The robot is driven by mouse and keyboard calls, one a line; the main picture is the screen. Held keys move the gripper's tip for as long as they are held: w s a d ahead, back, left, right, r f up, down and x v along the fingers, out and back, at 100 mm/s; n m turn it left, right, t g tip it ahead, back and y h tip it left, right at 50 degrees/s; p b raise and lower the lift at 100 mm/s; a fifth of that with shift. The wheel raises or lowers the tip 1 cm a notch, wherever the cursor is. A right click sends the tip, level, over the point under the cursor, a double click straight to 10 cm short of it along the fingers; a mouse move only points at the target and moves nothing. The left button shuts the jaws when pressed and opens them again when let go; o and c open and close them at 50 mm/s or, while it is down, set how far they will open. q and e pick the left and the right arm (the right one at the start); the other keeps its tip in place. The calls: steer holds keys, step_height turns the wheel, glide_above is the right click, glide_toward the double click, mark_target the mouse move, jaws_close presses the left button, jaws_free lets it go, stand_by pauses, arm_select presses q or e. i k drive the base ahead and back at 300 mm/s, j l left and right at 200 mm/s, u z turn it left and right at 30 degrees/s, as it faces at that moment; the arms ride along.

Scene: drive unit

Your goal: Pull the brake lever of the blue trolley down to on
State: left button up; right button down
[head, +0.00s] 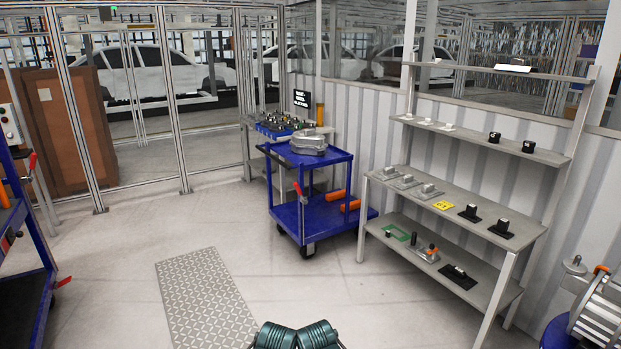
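A blue trolley (330,210) with two shelves and black wheels stands on the floor near the middle of the head view, some way ahead. A small red-handled lever (298,188) shows on its near left corner, between the upper and lower shelves. The lever's handle points up and leans slightly left. A grey metal housing (309,142) sits on the top shelf, and orange cylinders (336,195) lie on the lower shelf.
A second blue trolley (42,235) with red levers stands at the left edge. A grey shelf rack (390,182) with small parts stands at the right. A dark bench (252,160) is behind the blue trolley. The floor around a metal plate (205,300) is clear.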

mark_target(304, 201)
steer(key=i+l+z, duration=0.1)
steer(key=i+z, duration=0.2)
steer(key=i, duration=1.6)
steer(key=i+l+u, duration=0.25)
steer(key=i+u, duration=0.25)
steer(key=i+l+u, duration=0.45)
steer(key=i, duration=0.15)
steer(key=i+l+u, duration=0.65)
steer(key=l, duration=0.5)
steer(key=l+u, duration=0.2)
steer(key=l, duration=0.5)
steer(key=i, duration=0.05)
